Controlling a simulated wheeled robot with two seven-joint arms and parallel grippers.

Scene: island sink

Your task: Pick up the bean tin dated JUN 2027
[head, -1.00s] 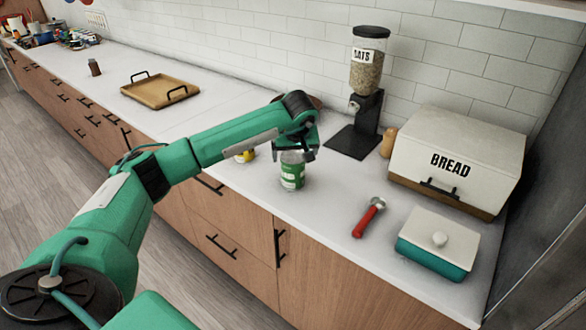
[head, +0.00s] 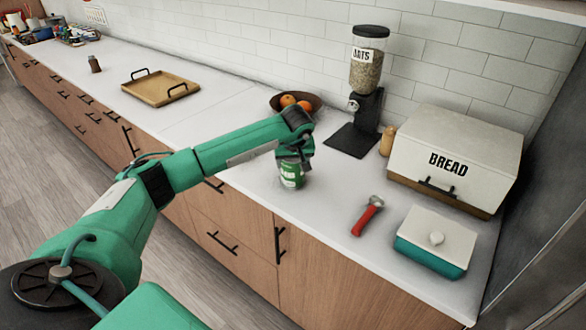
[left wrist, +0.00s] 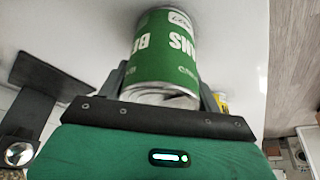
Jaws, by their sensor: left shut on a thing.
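A green bean tin (head: 291,175) stands upright on the white counter in the head view. My left gripper (head: 293,157) is over its top, shut on it from above. In the left wrist view the tin (left wrist: 163,55) lies between the two fingers, its green label reading BEANS upside down; no date can be read on it. A yellow-labelled thing (left wrist: 222,102) shows in part beside the right finger in the left wrist view; my arm hides it in the head view. My right gripper is not in view.
A red-handled tool (head: 368,216), a teal butter dish (head: 433,243) and a bread box (head: 455,160) stand to the right. Behind are an oats dispenser (head: 366,95) and a fruit bowl (head: 282,102). A wooden tray (head: 160,88) is farther left. Counter between tin and tool is clear.

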